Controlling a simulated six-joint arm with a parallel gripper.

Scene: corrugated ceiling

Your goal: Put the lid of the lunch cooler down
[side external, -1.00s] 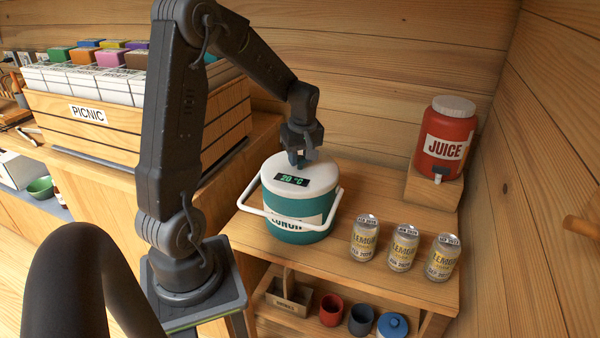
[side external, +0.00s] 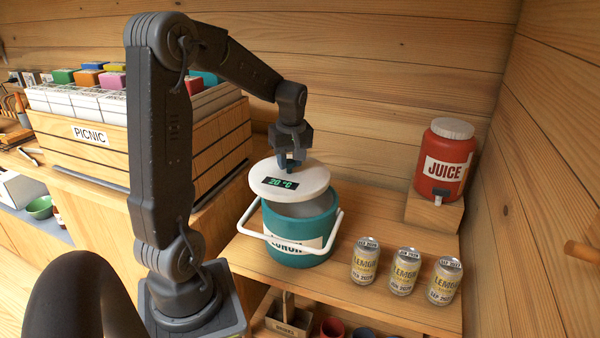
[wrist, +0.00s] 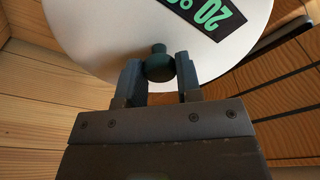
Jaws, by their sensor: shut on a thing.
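The lunch cooler (side external: 300,240) is a teal tub with a white label and a white handle, standing on the wooden shelf. Its white lid (side external: 314,186), with a dark display reading 20 °C, is raised above the tub, and the open interior shows below it. My gripper (side external: 292,162) is above the lid. In the wrist view my gripper (wrist: 158,72) is shut on the lid's round dark knob (wrist: 159,66), and the white lid (wrist: 110,35) fills the top of the view.
Several silver lemon cans, including one at the front (side external: 365,259), stand right of the cooler. A red juice dispenser (side external: 445,160) sits on a wooden block (side external: 431,211) at the back right. A wooden picnic crate (side external: 90,155) is at the left. Bare shelf lies behind the cans.

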